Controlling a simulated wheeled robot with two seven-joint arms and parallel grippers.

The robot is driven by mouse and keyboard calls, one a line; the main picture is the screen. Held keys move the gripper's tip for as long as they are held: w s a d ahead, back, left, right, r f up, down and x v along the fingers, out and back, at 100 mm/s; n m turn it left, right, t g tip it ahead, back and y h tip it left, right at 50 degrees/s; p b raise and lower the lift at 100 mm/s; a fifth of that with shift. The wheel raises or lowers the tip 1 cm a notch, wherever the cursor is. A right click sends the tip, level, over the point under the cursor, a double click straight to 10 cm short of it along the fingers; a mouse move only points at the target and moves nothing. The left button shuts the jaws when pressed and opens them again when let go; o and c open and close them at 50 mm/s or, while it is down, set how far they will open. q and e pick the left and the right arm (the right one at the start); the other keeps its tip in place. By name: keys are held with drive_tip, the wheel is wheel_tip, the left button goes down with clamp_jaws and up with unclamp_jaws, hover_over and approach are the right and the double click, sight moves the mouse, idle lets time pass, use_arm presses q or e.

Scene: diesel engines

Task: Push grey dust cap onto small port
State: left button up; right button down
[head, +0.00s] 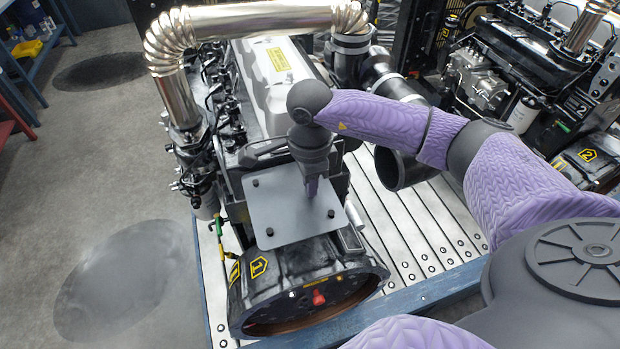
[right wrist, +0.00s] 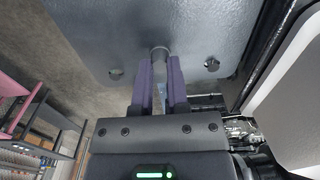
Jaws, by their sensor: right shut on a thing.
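My right gripper (head: 312,190) comes down over a flat grey plate (head: 285,222) on top of the engine marked 1. In the right wrist view, the two purple fingers (right wrist: 160,72) are shut on a small round grey piece, which looks like the dust cap (right wrist: 159,51). The cap is at the fingertips, close against the plate face. I cannot tell whether it touches the plate or sits on a port. No small port can be made out; the cap and fingers may hide it. My left gripper is not in view.
Dark bolts (head: 270,232) stand near the plate's corners. A shiny bent exhaust pipe (head: 250,20) arches behind, and a wide black pipe (head: 400,168) lies to the right. A second engine (head: 530,70) is at the back right. The floor at the left is open.

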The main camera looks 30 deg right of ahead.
wheel_tip(320, 180, up, 5)
drive_tip(key=p, duration=0.3)
drive_tip(key=shift+r+p, duration=0.1)
drive_tip(key=shift+p, duration=0.3)
